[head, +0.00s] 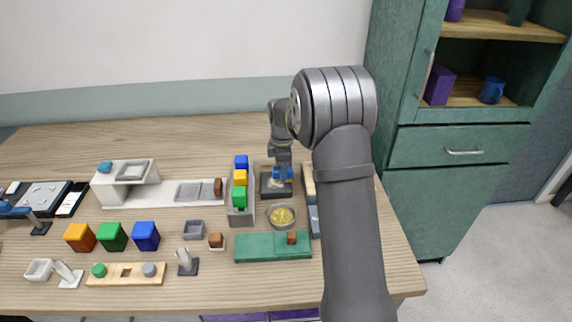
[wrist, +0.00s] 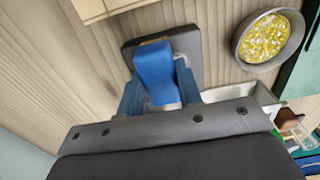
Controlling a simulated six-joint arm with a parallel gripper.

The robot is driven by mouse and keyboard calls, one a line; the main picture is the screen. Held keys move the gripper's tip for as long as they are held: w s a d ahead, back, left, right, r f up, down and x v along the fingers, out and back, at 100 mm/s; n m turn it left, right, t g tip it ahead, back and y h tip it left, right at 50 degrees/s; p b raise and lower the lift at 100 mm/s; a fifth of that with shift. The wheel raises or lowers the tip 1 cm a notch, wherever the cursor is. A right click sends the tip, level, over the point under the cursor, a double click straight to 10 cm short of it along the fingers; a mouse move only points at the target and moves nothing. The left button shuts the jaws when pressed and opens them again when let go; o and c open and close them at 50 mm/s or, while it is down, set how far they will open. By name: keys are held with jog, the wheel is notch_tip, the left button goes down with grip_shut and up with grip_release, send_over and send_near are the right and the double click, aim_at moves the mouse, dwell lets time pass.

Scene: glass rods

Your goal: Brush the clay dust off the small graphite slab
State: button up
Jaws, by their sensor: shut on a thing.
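The small graphite slab (head: 267,191) is a dark square plate on the table, right of the grey rack with coloured blocks. It also shows in the wrist view (wrist: 190,44) beneath my gripper. My gripper (head: 283,173) is over the slab, its blue fingers shut on a blue block-like piece (wrist: 154,68), which I take to be the brush. No bristles can be made out, and I cannot tell whether the piece touches the slab. The gripper and the piece hide part of the slab. I cannot make out clay dust on the visible part.
A grey bowl of yellow bits (head: 281,216) stands just in front of the slab. A grey rack (head: 240,214) with blue, yellow and green blocks is close on the left. A green board (head: 262,250) lies nearer the front. My arm hides the table's right side.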

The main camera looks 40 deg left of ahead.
jog(key=shift+s+a+f, duration=0.2)
jog(key=shift+s+a, duration=1.7)
jog(key=shift+s, duration=0.05)
jog(key=shift+w+d, duration=2.25)
jog(key=shift+d, duration=0.25)
jog(key=shift+s, duration=0.45)
jog(key=shift+s+a, duration=2.05)
jog(key=shift+a, duration=0.15)
jog(key=shift+w+d, duration=2.2)
jog(key=shift+d, duration=0.05)
jog(key=shift+w+d+r, duration=0.1)
jog(key=shift+r, duration=4.05)
